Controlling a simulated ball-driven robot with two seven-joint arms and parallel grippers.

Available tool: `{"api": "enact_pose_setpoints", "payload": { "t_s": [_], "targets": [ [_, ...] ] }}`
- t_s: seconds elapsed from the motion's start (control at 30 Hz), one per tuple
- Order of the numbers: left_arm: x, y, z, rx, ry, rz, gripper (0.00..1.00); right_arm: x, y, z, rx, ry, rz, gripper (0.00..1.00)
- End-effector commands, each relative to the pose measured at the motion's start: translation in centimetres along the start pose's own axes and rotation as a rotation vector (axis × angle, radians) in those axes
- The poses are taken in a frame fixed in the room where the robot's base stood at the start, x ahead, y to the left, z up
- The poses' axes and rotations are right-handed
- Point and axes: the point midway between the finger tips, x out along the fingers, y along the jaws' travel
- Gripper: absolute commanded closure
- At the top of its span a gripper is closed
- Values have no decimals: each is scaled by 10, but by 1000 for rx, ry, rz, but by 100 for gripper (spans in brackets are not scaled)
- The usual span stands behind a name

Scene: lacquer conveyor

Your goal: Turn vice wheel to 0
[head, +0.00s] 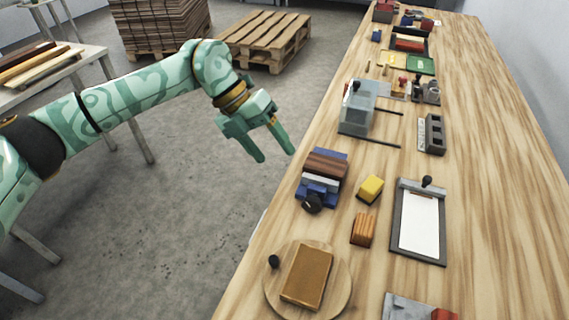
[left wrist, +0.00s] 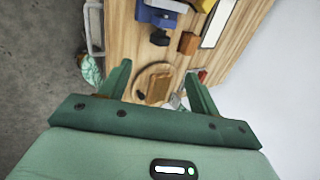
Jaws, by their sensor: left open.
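The blue vice (head: 322,180) stands near the left edge of the wooden bench, with a brown block between its jaws. Its black wheel (head: 312,203) is on the near side; any mark or number on it is too small to read. The vice (left wrist: 157,14) and its wheel (left wrist: 160,38) also show at the top of the left wrist view. My left gripper (head: 275,147) is open and empty. It hangs left of the bench edge, beyond and to the left of the vice, touching nothing. My right gripper is not in view.
A round turntable (head: 272,297) with a brown block lies nearest on the bench. A yellow block (head: 370,188), an orange-brown block (head: 362,230) and a clipboard (head: 419,220) lie right of the vice. A grey guillotine-like fixture (head: 358,115) with rods stands beyond it. The bench's right side is clear.

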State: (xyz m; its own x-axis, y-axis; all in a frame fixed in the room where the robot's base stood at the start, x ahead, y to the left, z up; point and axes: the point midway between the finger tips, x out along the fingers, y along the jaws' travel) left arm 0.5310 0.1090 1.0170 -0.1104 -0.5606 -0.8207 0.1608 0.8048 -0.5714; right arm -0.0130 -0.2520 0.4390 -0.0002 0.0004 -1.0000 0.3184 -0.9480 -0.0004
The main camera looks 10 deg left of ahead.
Motion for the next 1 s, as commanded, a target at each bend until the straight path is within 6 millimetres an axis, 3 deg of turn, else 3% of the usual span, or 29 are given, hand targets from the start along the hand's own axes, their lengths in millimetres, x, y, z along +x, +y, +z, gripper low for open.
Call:
{"api": "enact_pose_setpoints", "payload": {
  "t_s": [0.17,0.5,0.63,0.73,0.77,0.8,0.87,0.9,0.93,0.97,1.0],
  "targets": [
    [-10,0,0,-1,1,0,38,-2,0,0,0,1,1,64],
    [-5,-3,3,-6,-5,-40,38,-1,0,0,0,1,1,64],
    [21,-20,24,-66,-71,-296,38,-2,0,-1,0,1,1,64],
    [43,-20,63,-261,-231,-643,38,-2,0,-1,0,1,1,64],
    [50,-8,78,-363,-305,-749,38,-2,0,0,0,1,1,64],
    [60,20,97,-534,-419,-875,38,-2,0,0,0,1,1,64],
    [84,88,111,-843,-601,-997,38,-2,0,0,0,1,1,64],
    [104,138,109,-1041,-707,-1026,38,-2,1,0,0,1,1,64],
    [120,172,101,-1177,-772,-1026,38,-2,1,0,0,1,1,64],
    [138,205,89,-1309,-828,-1015,38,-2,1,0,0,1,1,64],
    [166,249,64,-1484,-893,-979,38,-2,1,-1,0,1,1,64]
  ]
}}
